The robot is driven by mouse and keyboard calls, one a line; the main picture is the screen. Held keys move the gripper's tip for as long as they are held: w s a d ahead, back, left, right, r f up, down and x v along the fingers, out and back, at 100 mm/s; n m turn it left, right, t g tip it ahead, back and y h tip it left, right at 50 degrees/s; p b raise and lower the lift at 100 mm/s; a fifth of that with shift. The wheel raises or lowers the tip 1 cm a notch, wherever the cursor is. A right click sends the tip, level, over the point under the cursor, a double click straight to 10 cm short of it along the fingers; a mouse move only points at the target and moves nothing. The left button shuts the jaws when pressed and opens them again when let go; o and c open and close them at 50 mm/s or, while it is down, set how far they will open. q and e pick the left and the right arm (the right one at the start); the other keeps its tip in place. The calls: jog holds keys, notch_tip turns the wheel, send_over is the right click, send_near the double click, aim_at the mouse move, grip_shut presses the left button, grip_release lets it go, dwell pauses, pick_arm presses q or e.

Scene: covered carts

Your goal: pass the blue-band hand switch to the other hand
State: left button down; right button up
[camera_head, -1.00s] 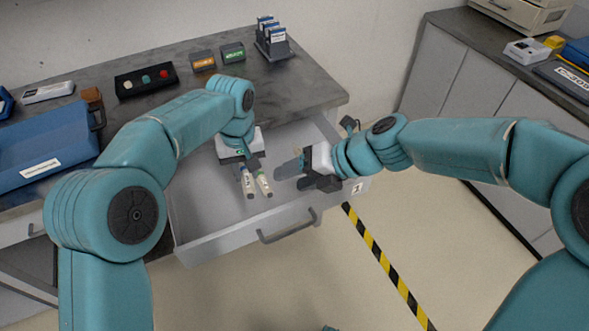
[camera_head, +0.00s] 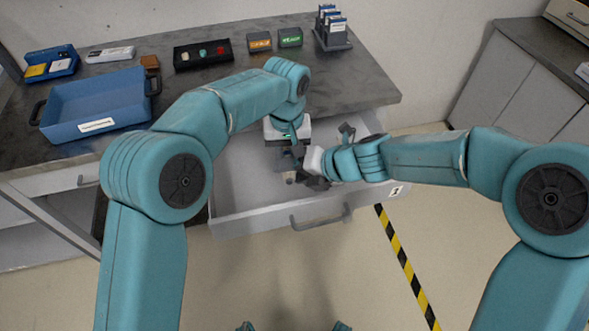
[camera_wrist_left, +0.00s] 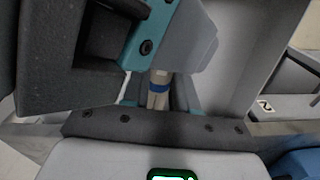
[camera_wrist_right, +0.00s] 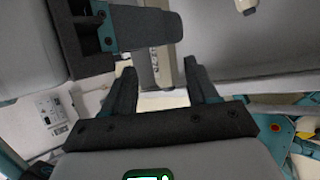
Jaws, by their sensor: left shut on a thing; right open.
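The blue-band hand switch (camera_wrist_left: 158,86) is a pale stick with a blue band, held between the fingers of my left gripper (camera_head: 288,153) above the drawer. In the right wrist view its pale, lettered body (camera_wrist_right: 154,66) stands in front of my right gripper (camera_wrist_right: 161,88), between its two open fingers with gaps showing. The right gripper (camera_head: 303,172) comes in from the right, close against the left one. In the head view the grippers hide most of the switch. A pale end (camera_head: 289,177) shows below them; I cannot tell whose it is. Another pale stick (camera_wrist_right: 246,6) shows in the right wrist view.
The open grey drawer (camera_head: 243,213) lies under both grippers. Striped tape (camera_head: 400,252) marks the floor at right.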

jog(key=shift+a, duration=0.1)
grip_shut()
pick_arm(q)
jog(key=c, duration=0.8)
grip_release()
pick_arm(e)
jog(key=shift+r, duration=0.1)
pick_arm(q)
jog(key=shift+r, duration=0.1)
